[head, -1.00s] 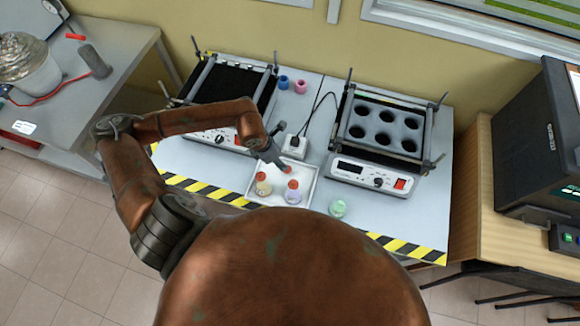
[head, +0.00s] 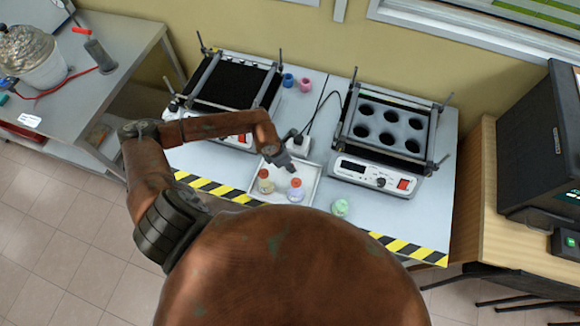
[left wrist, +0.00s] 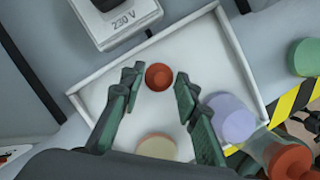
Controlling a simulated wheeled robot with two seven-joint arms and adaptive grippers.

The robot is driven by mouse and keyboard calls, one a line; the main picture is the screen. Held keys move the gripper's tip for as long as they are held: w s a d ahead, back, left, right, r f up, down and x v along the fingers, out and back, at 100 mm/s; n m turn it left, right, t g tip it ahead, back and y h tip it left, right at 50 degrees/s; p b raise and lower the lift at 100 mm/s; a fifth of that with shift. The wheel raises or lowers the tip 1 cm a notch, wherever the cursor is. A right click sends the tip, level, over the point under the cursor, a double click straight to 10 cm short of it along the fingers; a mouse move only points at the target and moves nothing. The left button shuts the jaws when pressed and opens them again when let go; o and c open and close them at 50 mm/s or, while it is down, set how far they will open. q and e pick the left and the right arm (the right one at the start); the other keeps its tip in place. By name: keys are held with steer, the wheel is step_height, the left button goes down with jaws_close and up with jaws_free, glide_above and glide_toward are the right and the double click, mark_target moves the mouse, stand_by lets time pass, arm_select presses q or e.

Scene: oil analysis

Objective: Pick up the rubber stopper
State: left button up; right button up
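A loose red rubber stopper (left wrist: 159,77) lies on the white tray (left wrist: 243,58) in the left wrist view. My left gripper (left wrist: 157,79) is open, with one finger on each side of the stopper and a visible gap to both. I cannot tell how far above the tray the fingertips are. In the head view my left gripper (head: 284,160) points down over the back of the tray (head: 316,176) and hides this stopper. My right gripper is not in view.
A yellow flask (head: 265,185) and a purple flask (head: 295,193), each with a red top, stand in the tray near the gripper. A green flask (head: 340,207) stands outside it. Behind the tray is a power plug (head: 298,145). Two shaking devices (head: 380,176) flank it.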

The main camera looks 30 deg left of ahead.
arm_select(q)
steer(key=c, duration=0.7)
steer(key=shift+r, duration=0.1)
